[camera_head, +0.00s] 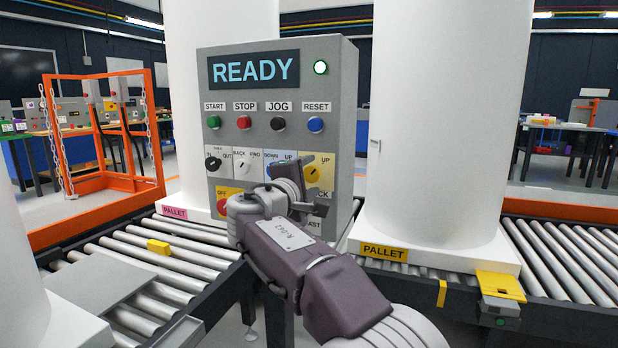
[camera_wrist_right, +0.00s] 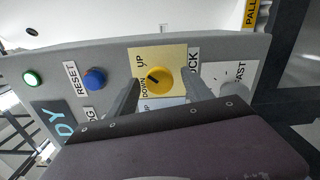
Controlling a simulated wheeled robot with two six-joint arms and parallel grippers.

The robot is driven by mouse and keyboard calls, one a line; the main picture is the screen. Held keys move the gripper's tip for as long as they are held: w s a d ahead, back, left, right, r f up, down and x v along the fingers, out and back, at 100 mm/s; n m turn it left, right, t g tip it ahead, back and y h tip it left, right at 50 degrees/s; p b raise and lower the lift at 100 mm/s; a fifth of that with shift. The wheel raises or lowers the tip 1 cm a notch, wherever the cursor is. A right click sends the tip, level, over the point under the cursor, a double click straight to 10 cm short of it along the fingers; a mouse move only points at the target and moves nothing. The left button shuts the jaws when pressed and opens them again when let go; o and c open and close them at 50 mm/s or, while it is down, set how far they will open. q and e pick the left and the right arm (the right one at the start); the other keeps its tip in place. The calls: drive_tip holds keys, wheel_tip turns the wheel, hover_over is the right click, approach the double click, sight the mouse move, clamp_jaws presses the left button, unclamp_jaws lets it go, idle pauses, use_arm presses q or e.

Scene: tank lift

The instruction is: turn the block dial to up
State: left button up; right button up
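The block dial (camera_head: 313,173) is a yellow knob on a pale yellow plate at the right of the grey control panel (camera_head: 347,120). In the right wrist view the dial (camera_wrist_right: 160,80) shows whole, with a black mark on its face and UP and DOWN labels on its panel-top side. I cannot tell exactly which label the mark points at. My right gripper (camera_wrist_right: 163,77) is open, its fingers on either side of the dial in that view. In the head view the gripper (camera_head: 302,190) hides the lower part of the plate. Contact with the dial cannot be told. My left gripper is not in view.
The panel's screen (camera_head: 254,70) reads READY, beside a lit green lamp (camera_head: 320,67). Start, stop, jog and blue reset (camera_head: 315,124) buttons sit above other dials. White tanks (camera_head: 445,120) stand close on both sides. Roller conveyors (camera_head: 190,255) run below.

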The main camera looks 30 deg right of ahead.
drive_tip(key=p+v, duration=0.1)
drive_tip(key=v, duration=0.8)
drive_tip(key=shift+p, duration=0.3)
